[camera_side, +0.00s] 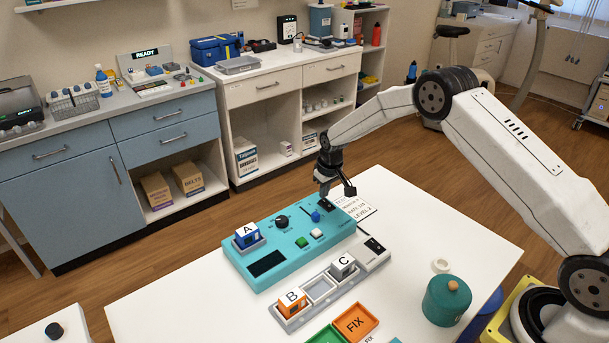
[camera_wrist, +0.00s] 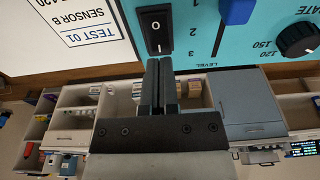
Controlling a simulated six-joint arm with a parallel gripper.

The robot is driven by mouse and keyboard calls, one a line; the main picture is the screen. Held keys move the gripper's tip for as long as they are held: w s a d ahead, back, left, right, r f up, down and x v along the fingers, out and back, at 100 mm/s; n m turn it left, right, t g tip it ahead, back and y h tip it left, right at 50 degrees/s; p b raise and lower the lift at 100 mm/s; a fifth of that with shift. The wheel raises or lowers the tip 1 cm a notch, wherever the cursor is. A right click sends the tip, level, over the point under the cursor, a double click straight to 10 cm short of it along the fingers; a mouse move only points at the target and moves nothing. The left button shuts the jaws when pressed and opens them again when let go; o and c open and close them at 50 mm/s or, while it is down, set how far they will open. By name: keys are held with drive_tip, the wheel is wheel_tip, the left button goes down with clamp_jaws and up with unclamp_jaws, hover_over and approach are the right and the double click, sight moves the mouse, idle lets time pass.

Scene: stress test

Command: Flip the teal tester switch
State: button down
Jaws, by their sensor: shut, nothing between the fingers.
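The teal tester (camera_side: 290,262) lies on the white table as a flat box with knobs, buttons and a slider. I cannot tell which side is pressed in. In the side view the switch is at the tester's far right end, small and partly hidden by my gripper (camera_side: 323,192). My gripper's two dark fingers (camera_wrist: 160,64) are together and empty. Their tips appear at the switch's lower edge in the wrist view; contact is unclear.
A blue slider (camera_wrist: 237,11) and black knob (camera_wrist: 298,40) sit beside the switch. A printed card (camera_side: 362,208) lies by the tester's right end. A grey tray (camera_side: 320,290) with lettered blocks and a green jar (camera_side: 447,303) stand nearer.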

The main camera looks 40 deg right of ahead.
sight(325, 202)
drive_tip(key=shift+f, duration=0.85)
idle(0.7)
drive_tip(key=shift+r, duration=3.55)
drive_tip(key=shift+s+a+r, duration=0.15)
drive_tip(key=shift+s+r, duration=0.15)
drive_tip(key=shift+s, duration=0.05)
drive_tip(key=s+a+r, duration=0.2)
drive_tip(key=s, duration=0.8)
drive_tip(key=s+a+r, duration=0.2)
drive_tip(key=s+r, duration=0.1)
drive_tip(key=s, duration=0.7)
drive_tip(key=s+a+r, duration=0.2)
drive_tip(key=s, duration=0.7)
drive_tip(key=shift+s+r+t, duration=0.4)
